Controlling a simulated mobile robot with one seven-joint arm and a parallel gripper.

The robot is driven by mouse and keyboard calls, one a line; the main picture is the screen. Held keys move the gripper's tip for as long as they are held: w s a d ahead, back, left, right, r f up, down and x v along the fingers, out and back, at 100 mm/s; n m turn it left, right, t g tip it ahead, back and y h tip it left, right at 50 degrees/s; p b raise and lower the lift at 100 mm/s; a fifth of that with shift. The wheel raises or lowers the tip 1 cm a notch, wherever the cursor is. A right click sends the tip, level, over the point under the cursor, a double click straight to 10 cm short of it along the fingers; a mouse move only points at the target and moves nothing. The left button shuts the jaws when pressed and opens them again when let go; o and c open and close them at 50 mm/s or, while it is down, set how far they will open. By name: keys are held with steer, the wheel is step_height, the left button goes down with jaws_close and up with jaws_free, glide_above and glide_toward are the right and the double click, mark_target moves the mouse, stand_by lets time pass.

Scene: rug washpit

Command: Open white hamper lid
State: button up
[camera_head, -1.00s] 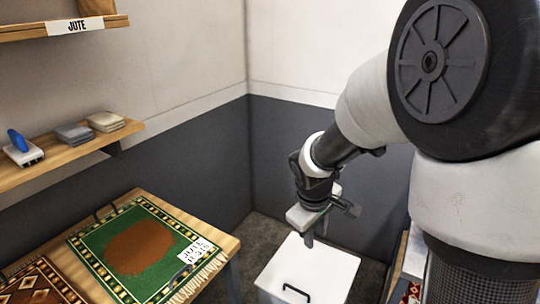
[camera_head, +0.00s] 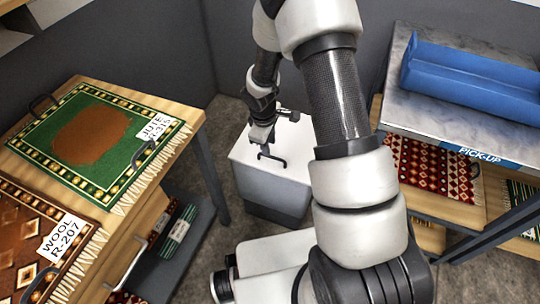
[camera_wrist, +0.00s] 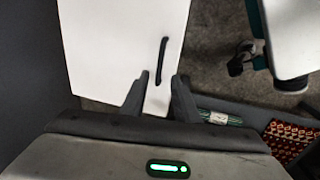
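The white hamper (camera_head: 262,194) stands on the floor with its flat lid closed. A black bar handle (camera_head: 272,157) is on the lid. My gripper (camera_head: 262,142) is over the lid, close to the handle. In the wrist view, the white lid (camera_wrist: 105,45) fills the upper middle and the dark handle (camera_wrist: 162,55) runs lengthwise up the picture. The two black fingers of my gripper (camera_wrist: 159,77) are spread apart with nothing held. The handle's near end shows between the fingertips; whether they touch it cannot be told.
A wooden table with a green rug (camera_head: 95,140) and a brown rug (camera_head: 35,235) is at left. A bench with a blue tray (camera_head: 475,80) and a PICK-UP label is at right. Dark walls stand behind the hamper. Grey floor (camera_head: 235,115) shows around it.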

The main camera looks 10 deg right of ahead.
steer(key=b, duration=0.2)
glide_above(270, 164)
step_height(270, 164, down, 7)
steer(key=shift+r, duration=0.15)
jaws_close()
